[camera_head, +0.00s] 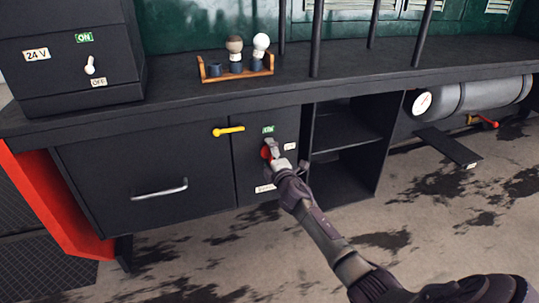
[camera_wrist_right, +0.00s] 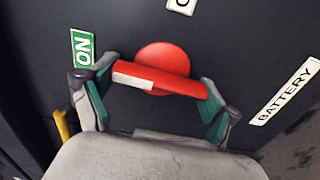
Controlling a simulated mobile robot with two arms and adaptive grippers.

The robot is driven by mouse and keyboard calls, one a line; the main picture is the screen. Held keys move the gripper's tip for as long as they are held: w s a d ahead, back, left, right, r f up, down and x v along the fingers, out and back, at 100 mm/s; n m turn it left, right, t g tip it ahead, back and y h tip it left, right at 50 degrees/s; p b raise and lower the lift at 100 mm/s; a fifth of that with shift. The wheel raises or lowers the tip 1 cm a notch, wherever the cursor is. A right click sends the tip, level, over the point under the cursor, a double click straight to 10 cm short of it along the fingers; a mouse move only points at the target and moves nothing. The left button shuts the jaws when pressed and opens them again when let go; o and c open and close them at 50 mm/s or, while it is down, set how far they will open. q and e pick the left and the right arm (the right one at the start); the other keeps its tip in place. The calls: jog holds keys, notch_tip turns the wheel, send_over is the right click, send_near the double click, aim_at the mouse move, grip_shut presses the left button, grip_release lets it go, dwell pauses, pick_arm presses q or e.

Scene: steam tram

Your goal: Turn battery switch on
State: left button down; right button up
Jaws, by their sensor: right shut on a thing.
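The battery switch (camera_head: 265,153) is a red knob on the dark cabinet panel, mostly hidden by my right gripper (camera_head: 273,152) in the head view. In the wrist view the switch (camera_wrist_right: 165,70) has a round red base and a red bar handle. A white strip on the bar lies at the end towards the green ON label (camera_wrist_right: 83,48). The BATTERY label (camera_wrist_right: 285,92) is off the other end. My right gripper (camera_wrist_right: 150,92) is shut on the bar, one finger at each end. My left gripper is not in view.
A yellow handle (camera_head: 229,131) sits left of the switch. An open shelf (camera_head: 345,135) is to the right. The worktop above carries a 24 V box (camera_head: 65,55) with its own toggle and a wooden rack (camera_head: 235,75). A drawer handle (camera_head: 160,190) juts out at left.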

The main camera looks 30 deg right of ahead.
jog(key=shift+f+n, duration=0.1)
jog(key=shift+n, duration=0.2)
jog(key=o, duration=0.9)
jog(key=shift+s, duration=0.1)
jog(key=v, duration=1.2)
